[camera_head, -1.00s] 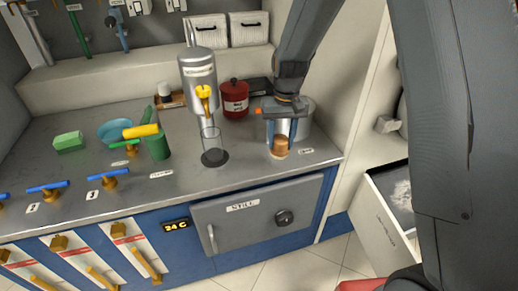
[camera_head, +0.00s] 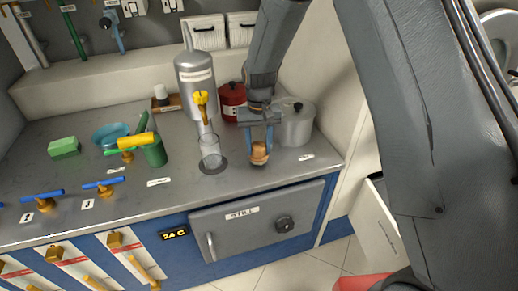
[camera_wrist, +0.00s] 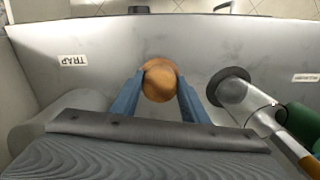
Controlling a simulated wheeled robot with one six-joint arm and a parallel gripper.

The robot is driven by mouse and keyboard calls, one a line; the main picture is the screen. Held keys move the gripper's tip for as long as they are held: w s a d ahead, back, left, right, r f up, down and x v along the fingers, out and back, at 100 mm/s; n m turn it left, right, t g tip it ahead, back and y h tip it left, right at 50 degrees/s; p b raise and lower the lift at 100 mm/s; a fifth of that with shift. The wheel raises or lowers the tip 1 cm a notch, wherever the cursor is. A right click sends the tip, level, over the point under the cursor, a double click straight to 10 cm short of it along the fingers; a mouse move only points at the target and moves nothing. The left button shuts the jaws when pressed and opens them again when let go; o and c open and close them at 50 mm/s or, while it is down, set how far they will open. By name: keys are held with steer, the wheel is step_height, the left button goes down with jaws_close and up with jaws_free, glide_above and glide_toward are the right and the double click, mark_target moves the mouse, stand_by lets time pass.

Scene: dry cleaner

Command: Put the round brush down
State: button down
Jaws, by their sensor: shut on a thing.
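The round brush (camera_head: 259,153) shows as a small rounded wooden piece held between my fingertips. My gripper (camera_head: 258,148) is shut on it, with a blue finger on each side, over the right part of the metal counter (camera_head: 215,188). In the wrist view the brush (camera_wrist: 159,82) sits between both blue fingers of my gripper (camera_wrist: 160,95), with its round top towards the camera. Its underside is hidden, so I cannot tell whether it touches the counter.
A clear glass (camera_head: 210,152) on a dark disc stands left of my gripper, under a metal tank (camera_head: 195,75) with a yellow tap. A steel pot (camera_head: 295,125) and red canister (camera_head: 232,98) stand close behind. Bare counter lies in front.

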mark_target(259, 146)
steer(key=shift+f, duration=0.9)
steer(key=c, duration=1)
jaws_free()
steer(key=shift+f, duration=0.1)
steer(key=shift+c, duration=0.2)
step_height(259, 146, up, 12)
steer(key=b, duration=0.3)
steer(key=s+d+f, duration=0.1)
steer(key=s+d, duration=0.7)
steer(key=s, duration=0.3)
steer(key=s+d+f+m+t, duration=0.1)
steer(key=s+d, duration=0.8)
steer(key=s, duration=0.2)
steer(key=shift+s, duration=0.4)
steer(key=shift+d, duration=0.1)
